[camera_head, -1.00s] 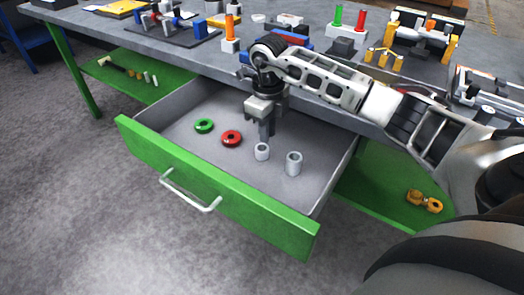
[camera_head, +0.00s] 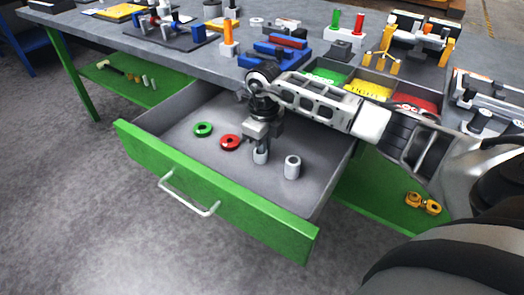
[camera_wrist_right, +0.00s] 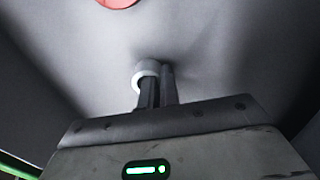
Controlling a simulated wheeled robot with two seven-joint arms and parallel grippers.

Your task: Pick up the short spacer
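The short spacer (camera_head: 261,157) is a small light-grey hollow cylinder standing upright on the drawer floor. A taller grey spacer (camera_head: 292,167) stands to its right. My right gripper (camera_head: 262,149) points down over the short spacer, its fingertips at the spacer's top and hiding part of it. In the right wrist view the spacer's pale ring (camera_wrist_right: 145,70) shows at the tips of the two dark fingers (camera_wrist_right: 156,88), partly covered by them. I cannot tell whether the fingers are open or closed, or whether they touch it. My left gripper is not in view.
The open grey drawer (camera_head: 200,158) has a green front (camera_head: 220,195). A green ring (camera_head: 203,129) and a red ring (camera_head: 230,142) lie left of the spacers.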

